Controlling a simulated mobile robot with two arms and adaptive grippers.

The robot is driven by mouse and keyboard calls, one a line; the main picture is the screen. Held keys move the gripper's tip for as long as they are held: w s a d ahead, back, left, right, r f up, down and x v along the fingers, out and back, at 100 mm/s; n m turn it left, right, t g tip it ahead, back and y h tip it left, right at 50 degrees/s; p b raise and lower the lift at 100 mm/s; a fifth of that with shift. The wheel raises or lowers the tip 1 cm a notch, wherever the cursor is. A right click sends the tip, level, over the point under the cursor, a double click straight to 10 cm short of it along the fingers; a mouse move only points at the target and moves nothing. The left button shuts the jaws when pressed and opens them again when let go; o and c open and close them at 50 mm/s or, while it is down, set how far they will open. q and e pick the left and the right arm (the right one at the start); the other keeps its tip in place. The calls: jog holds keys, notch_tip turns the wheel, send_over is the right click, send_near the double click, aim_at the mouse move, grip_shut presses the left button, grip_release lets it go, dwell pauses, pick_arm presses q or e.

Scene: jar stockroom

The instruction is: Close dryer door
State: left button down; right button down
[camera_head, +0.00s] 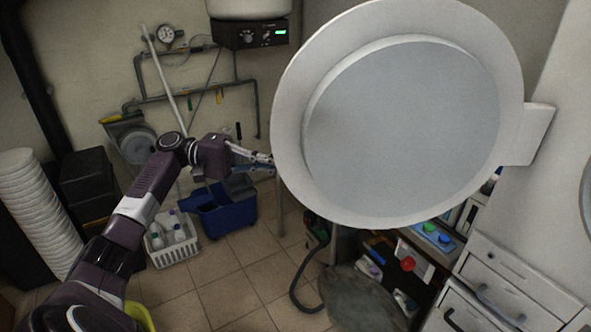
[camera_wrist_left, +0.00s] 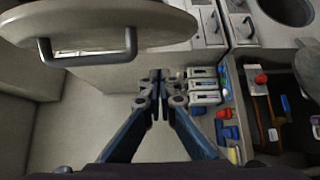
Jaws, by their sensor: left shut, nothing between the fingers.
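The dryer door (camera_head: 400,125) is a large round white disc with a grey inner panel. It stands swung open in the head view, joined by a bracket at its right to a white surface. In the wrist view the door (camera_wrist_left: 100,20) fills the upper left, and a grey bar handle (camera_wrist_left: 88,50) shows on it. My left gripper (camera_head: 270,159) is shut and empty, at the left edge of the door in the head view. In the wrist view its fingertips (camera_wrist_left: 160,76) are together, right of the handle and clear of it. My right gripper is in no view.
White drawers (camera_head: 520,285) stand at the lower right. A cluttered shelf (camera_head: 405,255) lies below the door. A blue bucket (camera_head: 222,212) and a white basket (camera_head: 172,245) stand on the tiled floor. Stacked white discs (camera_head: 35,205) are at the far left.

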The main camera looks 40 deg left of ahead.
aim_at(296, 179)
pick_arm(q)
jog(key=d+p, duration=0.1)
jog(key=d, duration=0.1)
jog(key=s+d+p, duration=0.1)
jog(key=d, duration=0.1)
jog(key=d+p, duration=0.2)
jog(key=shift+s+d, duration=0.1)
jog(key=shift+s, duration=0.2)
